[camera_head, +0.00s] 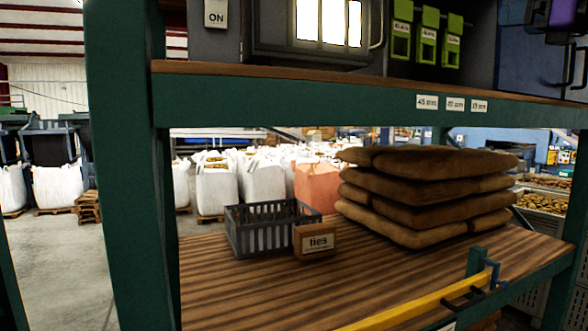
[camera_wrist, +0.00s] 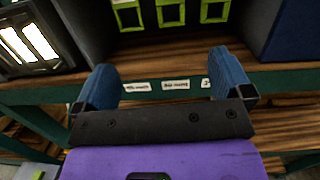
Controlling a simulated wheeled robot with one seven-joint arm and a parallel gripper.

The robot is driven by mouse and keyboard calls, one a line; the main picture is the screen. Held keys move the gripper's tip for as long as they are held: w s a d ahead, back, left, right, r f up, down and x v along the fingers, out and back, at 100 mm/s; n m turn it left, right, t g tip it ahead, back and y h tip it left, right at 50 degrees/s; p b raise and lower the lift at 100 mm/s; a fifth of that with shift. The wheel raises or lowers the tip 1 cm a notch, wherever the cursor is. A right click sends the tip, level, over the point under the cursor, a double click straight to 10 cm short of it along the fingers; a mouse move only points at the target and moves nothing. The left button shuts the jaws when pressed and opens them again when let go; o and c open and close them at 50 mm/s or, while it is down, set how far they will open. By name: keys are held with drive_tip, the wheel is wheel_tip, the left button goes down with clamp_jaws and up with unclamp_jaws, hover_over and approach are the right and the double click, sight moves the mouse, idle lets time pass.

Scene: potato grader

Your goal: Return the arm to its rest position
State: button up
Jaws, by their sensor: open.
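My gripper (camera_wrist: 163,80) shows in the wrist view with its two blue fingers spread wide apart. Nothing is between them. It is in front of the green front edge of the upper shelf (camera_wrist: 135,87), where white labels sit between the fingers in the picture. A purple part of my arm fills the bottom of the wrist view. In the head view a purple part, which looks like mine, shows at the top right corner; the fingers cannot be made out there.
Green tags (camera_head: 428,28) hang above the upper shelf (camera_head: 300,88). Below, the wooden lower shelf (camera_head: 230,290) holds a grey crate (camera_head: 245,232), a "ties" box (camera_head: 314,241) and stacked brown sacks (camera_head: 420,190). A yellow bar (camera_head: 400,313) runs along its front. A green post (camera_head: 122,180) stands left.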

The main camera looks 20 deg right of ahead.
drive_tip(key=w+a+f+n+g+y, duration=0.3)
drive_tip(key=a+f+n+g, duration=0.5)
drive_tip(key=a+f+n, duration=0.9)
drive_tip(key=s+a+f+n+g+h, duration=0.1)
drive_tip(key=s+a+f+n+g, duration=0.1)
drive_tip(key=s+a+f+n, duration=0.2)
drive_tip(key=s+a+f+n+g+h, duration=0.2)
drive_tip(key=s+a+f+n, duration=0.2)
drive_tip(key=f+n, duration=0.3)
drive_tip(key=s+a+f+n+g+h, duration=0.2)
drive_tip(key=s+a+f+n, duration=0.2)
drive_tip(key=f, duration=0.7)
drive_tip(key=shift+a+f+n, duration=0.15)
drive_tip(key=shift+a+n, duration=0.5)
drive_tip(key=shift+n, duration=0.45)
